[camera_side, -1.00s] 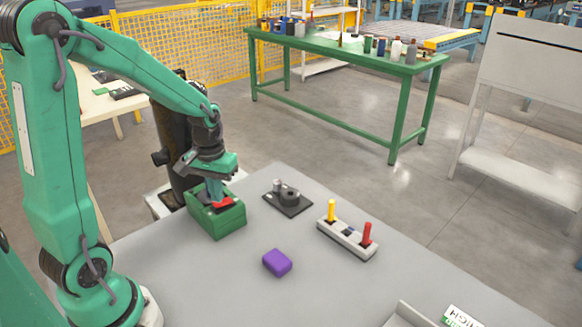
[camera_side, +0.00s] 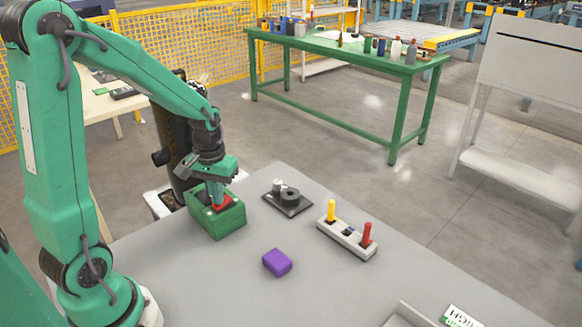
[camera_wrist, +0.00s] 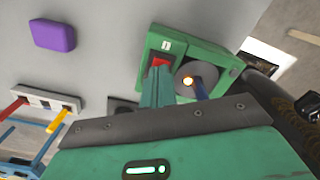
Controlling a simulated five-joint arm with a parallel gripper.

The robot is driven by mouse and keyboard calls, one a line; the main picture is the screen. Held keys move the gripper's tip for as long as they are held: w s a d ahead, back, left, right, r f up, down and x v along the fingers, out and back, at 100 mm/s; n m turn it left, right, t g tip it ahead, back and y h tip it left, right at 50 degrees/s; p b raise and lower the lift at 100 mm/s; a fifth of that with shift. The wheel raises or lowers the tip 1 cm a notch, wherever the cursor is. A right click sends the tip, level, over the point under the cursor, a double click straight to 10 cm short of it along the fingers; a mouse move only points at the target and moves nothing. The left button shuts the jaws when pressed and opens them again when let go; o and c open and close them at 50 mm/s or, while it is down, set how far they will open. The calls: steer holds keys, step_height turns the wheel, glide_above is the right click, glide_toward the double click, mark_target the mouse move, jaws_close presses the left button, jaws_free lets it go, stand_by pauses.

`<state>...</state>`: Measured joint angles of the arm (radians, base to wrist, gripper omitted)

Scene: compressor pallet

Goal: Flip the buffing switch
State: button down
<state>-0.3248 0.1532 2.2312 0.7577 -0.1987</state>
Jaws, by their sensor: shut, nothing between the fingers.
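A green box (camera_side: 228,222) stands near the table's far left edge, with a red switch (camera_side: 222,202) on its top. In the wrist view, the green box (camera_wrist: 196,45) also bears a grey disc (camera_wrist: 184,70) with a small glowing yellow spot on it. My gripper (camera_side: 217,200) is shut and empty, pointing down onto the box's top. In the wrist view its closed fingertips (camera_wrist: 158,75) are at the red switch (camera_wrist: 160,62) and cover part of it. Whether they touch it, and which way the switch is tipped, I cannot tell.
A dark plate with a round knob (camera_side: 288,200) lies right of the box. A pale block with yellow and red levers (camera_side: 347,240) stands further right. A purple block (camera_side: 277,262) lies in front. The grey table (camera_side: 200,285) is clear around it.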

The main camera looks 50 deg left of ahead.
step_height(320, 180, up, 7)
stand_by(1.1)
steer(key=shift+d+r, duration=0.1)
steer(key=s+d+r+m+t, duration=0.5)
steer(key=s+d+r+m, duration=0.1)
steer(key=s+d+r, duration=0.2)
steer(key=shift+s+d+r+t, duration=0.25)
steer(key=shift+s+d, duration=0.45)
steer(key=shift+d, duration=0.55)
